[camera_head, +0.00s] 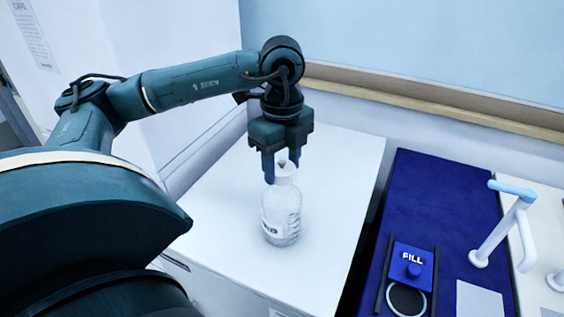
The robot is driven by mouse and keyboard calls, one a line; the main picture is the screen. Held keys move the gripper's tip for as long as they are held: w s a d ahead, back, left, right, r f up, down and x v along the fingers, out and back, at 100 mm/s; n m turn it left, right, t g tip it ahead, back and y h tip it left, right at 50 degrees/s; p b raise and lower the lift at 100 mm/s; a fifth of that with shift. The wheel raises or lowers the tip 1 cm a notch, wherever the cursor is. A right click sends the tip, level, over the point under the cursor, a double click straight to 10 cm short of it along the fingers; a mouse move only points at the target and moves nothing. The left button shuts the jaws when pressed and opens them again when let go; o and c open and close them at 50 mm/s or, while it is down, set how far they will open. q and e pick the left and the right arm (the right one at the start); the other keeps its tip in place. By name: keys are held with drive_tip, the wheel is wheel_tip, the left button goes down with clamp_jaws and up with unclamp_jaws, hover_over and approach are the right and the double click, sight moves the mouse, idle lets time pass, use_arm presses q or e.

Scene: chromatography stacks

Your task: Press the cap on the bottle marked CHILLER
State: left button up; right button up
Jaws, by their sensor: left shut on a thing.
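A clear bottle (281,214) stands upright on a white surface (336,203). It carries graduation marks and a dark label on its side that is too small to read surely. A white cap (285,172) sits at the bottle's mouth. My left gripper (281,166) points down over the bottle, its fingers shut on the cap. Whether the cap is seated fully cannot be told. My right gripper does not show.
To the right is a dark blue counter (427,190) with a blue FILL button panel (411,266) and a ring (406,299) below it. A white tap with a light blue top (510,192) stands further right. The white surface around the bottle is clear.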

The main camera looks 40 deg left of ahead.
use_arm(q)
drive_tip(key=o, duration=1)
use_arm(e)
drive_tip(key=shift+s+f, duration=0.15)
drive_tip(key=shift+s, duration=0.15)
use_arm(q)
drive_tip(key=o, duration=0.5)
drive_tip(key=shift+r+p, duration=1.85)
drive_tip(key=shift+r, duration=1.65)
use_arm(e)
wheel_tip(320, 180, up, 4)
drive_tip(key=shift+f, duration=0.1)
